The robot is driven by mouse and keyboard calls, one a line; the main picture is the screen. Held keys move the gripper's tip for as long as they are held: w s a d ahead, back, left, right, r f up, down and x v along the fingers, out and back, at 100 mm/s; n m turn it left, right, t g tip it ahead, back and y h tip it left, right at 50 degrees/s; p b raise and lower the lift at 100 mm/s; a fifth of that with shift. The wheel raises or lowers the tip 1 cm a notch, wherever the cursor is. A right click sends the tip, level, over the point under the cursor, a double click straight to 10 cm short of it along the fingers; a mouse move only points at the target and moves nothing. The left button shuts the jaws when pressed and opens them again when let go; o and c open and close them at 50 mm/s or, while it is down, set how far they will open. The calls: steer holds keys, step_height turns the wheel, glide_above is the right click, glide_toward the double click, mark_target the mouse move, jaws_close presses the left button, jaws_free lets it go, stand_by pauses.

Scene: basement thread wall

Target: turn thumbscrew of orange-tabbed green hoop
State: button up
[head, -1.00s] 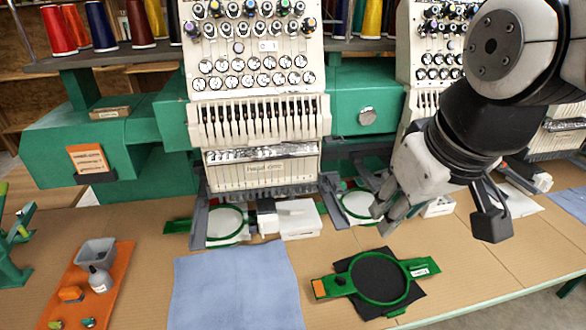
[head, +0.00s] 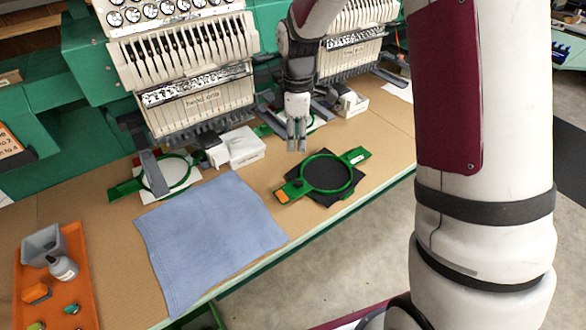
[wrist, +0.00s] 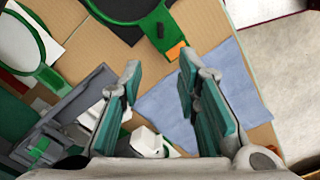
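The green hoop (head: 326,190) with an orange tab (head: 282,197) lies on the table with black fabric (head: 326,172) in its ring. In the wrist view, part of the hoop (wrist: 150,22) shows at the top, with the orange tab (wrist: 177,51) near the fingertips. A small dark piece (wrist: 160,31) on the hoop near the tab looks like the thumbscrew. My gripper (head: 297,145) points down above the table, just behind the hoop and apart from it. The wrist view shows its two fingers (wrist: 160,65) spread with nothing between them.
A blue cloth (head: 212,235) lies left of the hoop. Embroidery machines stand behind, with another green hoop (head: 165,190) under the left head and a white box (head: 240,147) beside it. An orange tray (head: 75,275) with small items is at far left. Table is clear right of the hoop.

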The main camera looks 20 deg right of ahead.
mark_target(297, 181)
step_height(297, 181, down, 16)
steer(key=shift+d+r+p, duration=0.1)
steer(key=shift+r+p, duration=0.05)
steer(key=shift+p, duration=0.6)
jaws_close()
